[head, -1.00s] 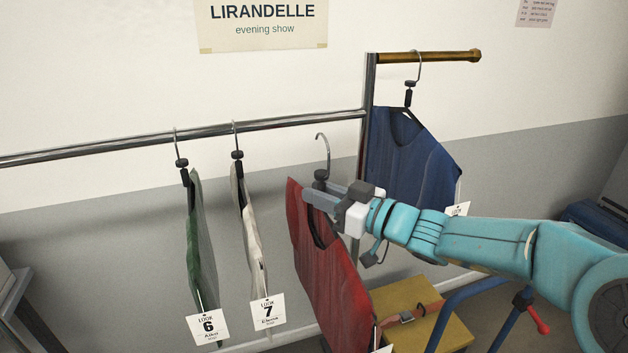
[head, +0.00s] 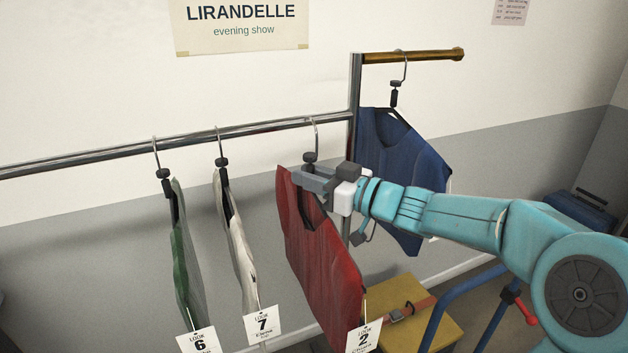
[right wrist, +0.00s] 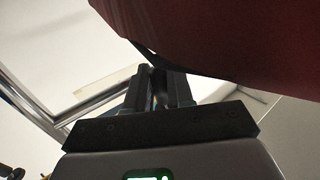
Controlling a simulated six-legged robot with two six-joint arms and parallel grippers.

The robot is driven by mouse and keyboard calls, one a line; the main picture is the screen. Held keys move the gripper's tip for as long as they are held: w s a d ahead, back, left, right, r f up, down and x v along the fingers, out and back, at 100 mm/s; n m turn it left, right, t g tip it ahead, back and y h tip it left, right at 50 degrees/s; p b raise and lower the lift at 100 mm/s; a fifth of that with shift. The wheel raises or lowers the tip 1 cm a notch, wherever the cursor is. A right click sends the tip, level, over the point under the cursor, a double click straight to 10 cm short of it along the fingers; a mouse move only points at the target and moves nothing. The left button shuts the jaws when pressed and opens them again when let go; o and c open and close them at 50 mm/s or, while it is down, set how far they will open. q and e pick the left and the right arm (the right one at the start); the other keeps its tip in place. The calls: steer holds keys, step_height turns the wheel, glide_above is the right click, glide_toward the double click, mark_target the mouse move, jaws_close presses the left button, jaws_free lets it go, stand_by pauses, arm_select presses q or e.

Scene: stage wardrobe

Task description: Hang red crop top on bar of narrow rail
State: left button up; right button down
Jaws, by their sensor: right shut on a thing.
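The red crop top (head: 322,260) hangs from a hanger with a dark neck and a metal hook (head: 315,135). My right gripper (head: 308,178) is shut on the hanger just below its neck, coming in from the right. The hook's top overlaps the chrome bar (head: 270,127) of the rail, near its right end; I cannot tell whether it rests over the bar or is in front of it. A tag reading LOOK 2 (head: 364,338) hangs from the top. In the right wrist view, red cloth (right wrist: 220,35) fills the upper right, above the fingers (right wrist: 159,90). My left gripper is not in view.
A green garment (head: 183,260) and a white garment (head: 234,230) hang left of the red top. A blue top (head: 400,150) hangs on the higher brass bar (head: 430,55), behind my right arm. A yellow case (head: 445,335) stands below. The chrome bar's left stretch is clear.

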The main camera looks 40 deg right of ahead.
steer(key=w, duration=0.2)
steer(key=shift+w+d, duration=0.35)
steer(key=shift+d, duration=0.05)
steer(key=shift+w+p, duration=0.35)
steer(key=shift+w, duration=0.3)
steer(key=shift+w+d+f, duration=0.1)
steer(key=shift+w+d, duration=0.1)
steer(key=shift+w, duration=0.1)
steer(key=shift+s+a, duration=0.1)
